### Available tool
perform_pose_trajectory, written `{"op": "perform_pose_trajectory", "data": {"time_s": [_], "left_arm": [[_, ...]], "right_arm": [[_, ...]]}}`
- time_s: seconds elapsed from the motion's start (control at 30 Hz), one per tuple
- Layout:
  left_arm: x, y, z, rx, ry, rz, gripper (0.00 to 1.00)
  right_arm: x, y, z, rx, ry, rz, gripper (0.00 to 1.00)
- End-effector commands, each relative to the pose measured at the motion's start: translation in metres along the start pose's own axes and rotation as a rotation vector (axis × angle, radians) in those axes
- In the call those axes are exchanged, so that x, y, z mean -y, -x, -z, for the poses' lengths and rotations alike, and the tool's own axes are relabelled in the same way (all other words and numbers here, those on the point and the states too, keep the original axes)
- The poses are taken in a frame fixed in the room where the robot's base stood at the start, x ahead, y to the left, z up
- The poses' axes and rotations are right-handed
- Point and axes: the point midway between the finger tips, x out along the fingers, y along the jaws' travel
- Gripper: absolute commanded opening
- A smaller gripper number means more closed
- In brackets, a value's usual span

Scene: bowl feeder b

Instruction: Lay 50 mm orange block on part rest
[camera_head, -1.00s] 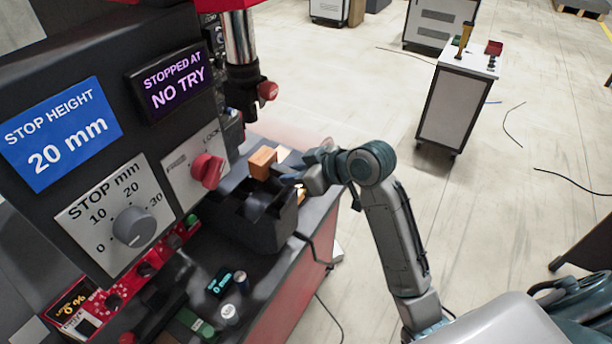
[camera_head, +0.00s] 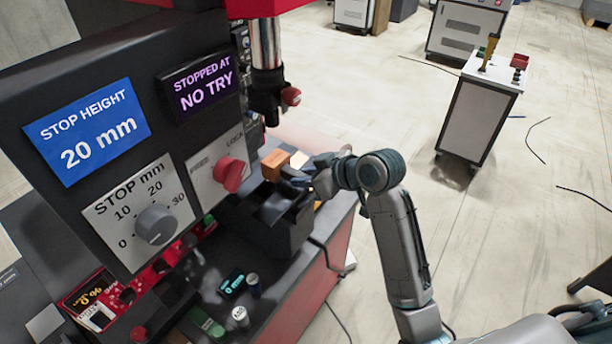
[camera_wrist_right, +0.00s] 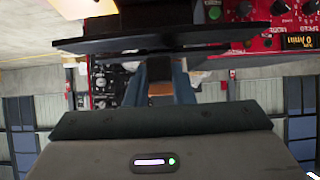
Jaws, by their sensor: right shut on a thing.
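The orange block (camera_head: 275,165) shows in the head view beside the machine, above the far end of a black open-topped holder (camera_head: 279,239). My right gripper (camera_head: 287,175) reaches it from the right and is shut on it. The fingers partly cover the block. In the right wrist view my gripper's fingers (camera_wrist_right: 160,88) show with a small brown patch between them; most of the block is hidden there. I cannot tell which surface is the part rest, or whether the block touches anything below. My left gripper is not in view.
The machine's dark panel (camera_head: 110,205) fills the left, with a red lock knob (camera_head: 230,175) close to the block. A vertical steel column (camera_head: 265,45) stands behind. Small items, including a teal-lit display (camera_head: 232,283), lie on the bench.

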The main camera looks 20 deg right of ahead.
Motion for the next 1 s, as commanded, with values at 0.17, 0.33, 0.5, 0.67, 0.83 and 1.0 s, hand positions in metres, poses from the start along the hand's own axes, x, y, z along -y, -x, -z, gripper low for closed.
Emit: {"op": "perform_pose_trajectory", "data": {"time_s": [0.17, 0.33, 0.5, 0.67, 0.83, 1.0], "left_arm": [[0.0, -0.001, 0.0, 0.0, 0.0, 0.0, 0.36], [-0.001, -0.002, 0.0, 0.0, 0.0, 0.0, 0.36], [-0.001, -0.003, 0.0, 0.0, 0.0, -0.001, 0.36], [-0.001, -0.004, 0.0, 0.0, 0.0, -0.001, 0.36], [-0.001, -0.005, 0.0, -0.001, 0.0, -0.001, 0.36], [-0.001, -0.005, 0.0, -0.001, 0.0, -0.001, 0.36]], "right_arm": [[0.0, -0.002, -0.002, -0.003, 0.001, 0.0, 0.0], [0.0, -0.004, -0.005, -0.003, 0.001, 0.0, 0.0], [0.0, -0.005, -0.007, -0.003, 0.001, 0.0, 0.0], [0.0, -0.007, -0.01, -0.003, 0.001, 0.0, 0.0], [0.0, -0.009, -0.013, -0.003, 0.001, 0.0, 0.0], [0.0, -0.009, -0.013, -0.003, 0.001, 0.0, 0.47]]}}
